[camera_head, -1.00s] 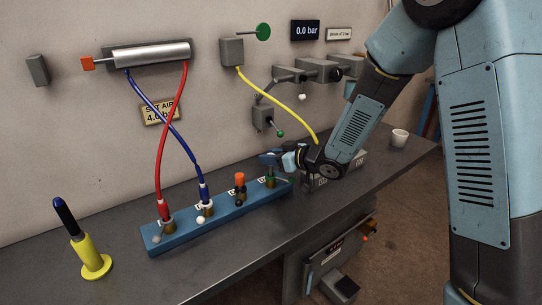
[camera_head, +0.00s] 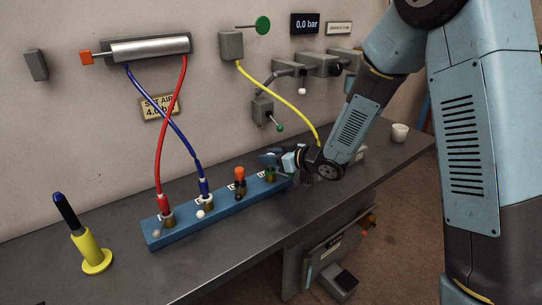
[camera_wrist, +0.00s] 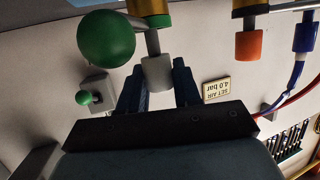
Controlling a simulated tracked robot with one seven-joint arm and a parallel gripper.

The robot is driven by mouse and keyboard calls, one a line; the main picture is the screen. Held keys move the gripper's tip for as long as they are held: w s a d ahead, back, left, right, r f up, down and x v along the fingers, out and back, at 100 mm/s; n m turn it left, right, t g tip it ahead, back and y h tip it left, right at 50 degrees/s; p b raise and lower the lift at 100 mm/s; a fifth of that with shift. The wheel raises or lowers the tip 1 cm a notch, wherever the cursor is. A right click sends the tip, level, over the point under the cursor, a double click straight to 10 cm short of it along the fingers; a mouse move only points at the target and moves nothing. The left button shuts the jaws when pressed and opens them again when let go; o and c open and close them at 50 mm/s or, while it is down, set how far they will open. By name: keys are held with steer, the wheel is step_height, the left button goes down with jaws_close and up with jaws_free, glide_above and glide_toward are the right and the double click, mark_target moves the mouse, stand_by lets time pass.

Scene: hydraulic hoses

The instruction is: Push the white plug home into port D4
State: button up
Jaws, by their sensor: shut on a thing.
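The blue manifold block (camera_head: 220,211) lies on the bench with several brass ports. My gripper (camera_head: 268,157) is at its far right port, the one with green parts (camera_head: 270,174). In the wrist view my gripper's fingers (camera_wrist: 158,78) are on both sides of the pale grey-white plug (camera_wrist: 157,73) and shut on it. A grey stem runs from the plug toward a brass collar (camera_wrist: 150,6); how deep it sits is cut off at the frame edge. A large green ball (camera_wrist: 106,38) is beside the plug. The port label is too small to read.
A red hose (camera_head: 159,160) and a blue hose (camera_head: 180,139) run from the wall cylinder to the block's left ports. An orange cap (camera_head: 239,173) is on the neighbouring port. A yellow hose (camera_head: 282,94) hangs behind my gripper. The gauge (camera_head: 305,24) reads 0.0 bar.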

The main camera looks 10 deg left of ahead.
steer(key=shift+f, duration=0.35)
steer(key=o, duration=1.1)
steer(key=v, duration=1.3)
steer(key=shift+s+d+r, duration=0.1)
steer(key=shift+d, duration=0.25)
